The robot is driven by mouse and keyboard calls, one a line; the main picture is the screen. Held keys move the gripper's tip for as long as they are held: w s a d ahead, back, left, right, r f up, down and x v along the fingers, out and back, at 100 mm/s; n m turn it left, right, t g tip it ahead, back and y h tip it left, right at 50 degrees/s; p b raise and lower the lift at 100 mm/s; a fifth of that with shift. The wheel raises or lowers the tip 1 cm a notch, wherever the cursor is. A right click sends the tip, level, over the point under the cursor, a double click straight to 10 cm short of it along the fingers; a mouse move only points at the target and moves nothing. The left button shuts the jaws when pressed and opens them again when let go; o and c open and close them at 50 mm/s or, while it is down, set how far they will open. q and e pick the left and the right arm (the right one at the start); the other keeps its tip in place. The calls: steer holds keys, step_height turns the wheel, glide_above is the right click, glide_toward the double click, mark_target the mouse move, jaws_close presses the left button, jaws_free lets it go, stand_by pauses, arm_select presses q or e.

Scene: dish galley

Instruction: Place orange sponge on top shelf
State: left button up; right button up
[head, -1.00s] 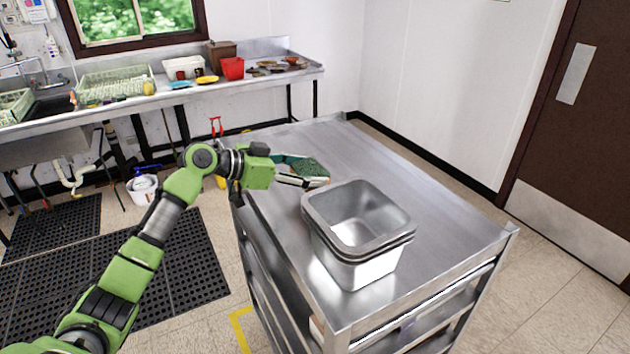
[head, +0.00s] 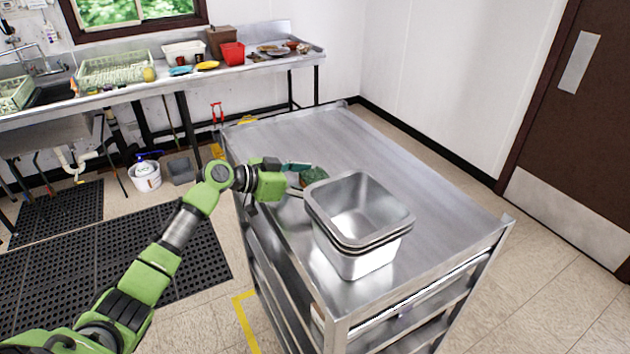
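My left gripper (head: 298,177) is over the left part of the steel cart's top shelf (head: 375,140). It is closed around a small sponge (head: 313,176), which shows a dark green face and a thin brownish edge; little orange can be made out. The sponge is low over the top shelf, just behind and left of the steel pans (head: 365,262). The pans partly hide the sponge and fingertips, so I cannot tell whether the sponge touches the shelf. My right gripper is not in view.
The nested steel pans stand on the cart's near half. The cart top is clear behind and right of them. A counter with a green dish rack (head: 115,70), a red container (head: 232,53) and dishes runs along the back wall. A white bucket (head: 146,178) stands on the floor.

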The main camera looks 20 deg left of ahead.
arm_select(q)
steer(key=shift+r, duration=0.15)
steer(key=shift+s+a, duration=0.15)
steer(key=shift+a, duration=0.05)
steer(key=b+v, duration=0.4)
steer(key=v, duration=0.6)
steer(key=shift+s+a+r, duration=0.1)
steer(key=shift+s+a, duration=0.05)
steer(key=shift+s, duration=0.15)
steer(key=shift+s+a+r, duration=0.2)
steer(key=shift+s+r, duration=0.1)
